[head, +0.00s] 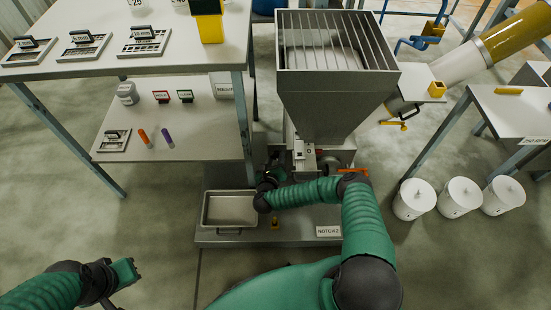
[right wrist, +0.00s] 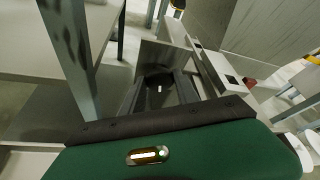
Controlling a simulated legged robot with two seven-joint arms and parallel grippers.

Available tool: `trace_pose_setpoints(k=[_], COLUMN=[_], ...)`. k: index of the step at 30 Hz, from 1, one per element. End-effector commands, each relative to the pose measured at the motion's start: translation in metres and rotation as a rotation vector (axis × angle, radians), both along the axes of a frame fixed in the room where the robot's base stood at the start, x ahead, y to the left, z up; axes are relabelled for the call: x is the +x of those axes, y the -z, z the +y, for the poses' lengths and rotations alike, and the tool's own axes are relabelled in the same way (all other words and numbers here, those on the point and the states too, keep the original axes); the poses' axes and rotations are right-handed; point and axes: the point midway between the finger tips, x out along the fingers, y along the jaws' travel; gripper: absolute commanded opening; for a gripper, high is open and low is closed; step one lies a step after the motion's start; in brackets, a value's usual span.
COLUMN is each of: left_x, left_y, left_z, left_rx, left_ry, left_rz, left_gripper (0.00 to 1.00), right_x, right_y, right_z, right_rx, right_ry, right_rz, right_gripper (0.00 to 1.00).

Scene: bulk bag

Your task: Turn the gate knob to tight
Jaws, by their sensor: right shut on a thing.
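The hopper machine (head: 335,105) with a slatted grate stands at the centre of the head view. My right gripper (head: 274,168) is at the left side of its lower body, beside a small pale box on the machine. It is shut on what seems to be the gate knob, which the gripper and wrist hide. In the right wrist view the dark fingers (right wrist: 160,92) are close to the machine's side. An orange handle (head: 352,171) sticks out at the outlet's right. My left gripper (head: 122,278) is low at the left, away from the machine; its jaw opening is unclear.
A steel tray (head: 231,208) and a "NOTCH 2" plate (head: 328,231) are on the machine's base. A two-level bench (head: 190,62) stands close on the left. Several white tubs (head: 414,200) stand on the floor at right, beside a table (head: 515,115).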

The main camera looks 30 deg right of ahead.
Motion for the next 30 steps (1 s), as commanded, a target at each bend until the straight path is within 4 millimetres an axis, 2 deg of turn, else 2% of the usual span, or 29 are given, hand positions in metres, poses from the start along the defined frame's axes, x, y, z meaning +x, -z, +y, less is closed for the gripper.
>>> trace_pose_setpoints(k=[14, 15, 19, 20, 30], left_x=[0.0000, 0.0000, 0.0000, 0.0000, 0.0000], left_y=[0.0000, 0.0000, -0.0001, -0.0001, -0.0035], left_z=[0.0000, 0.0000, 0.0000, 0.0000, 0.0000], left_rx=[0.000, 0.000, 0.000, 0.000, 0.000], left_ry=[0.000, 0.000, 0.000, 0.000, 0.000], left_rz=[0.000, 0.000, 0.000, 0.000, 0.000], left_gripper=[0.00, 0.00, 0.00, 0.00, 0.00], right_x=[-0.0020, -0.0021, -0.0015, -0.0015, -0.0034], right_y=[0.0045, 0.0045, 0.0034, 0.0029, -0.0019], right_z=[0.0015, 0.0015, 0.0012, 0.0011, 0.0031], right_rx=[0.018, 0.018, 0.017, 0.016, 0.014], right_ry=[-0.002, -0.002, -0.001, -0.002, -0.002], right_rz=[0.001, 0.001, -0.001, -0.002, -0.006], right_gripper=[0.00, 0.39, 0.56, 0.59, 0.59])
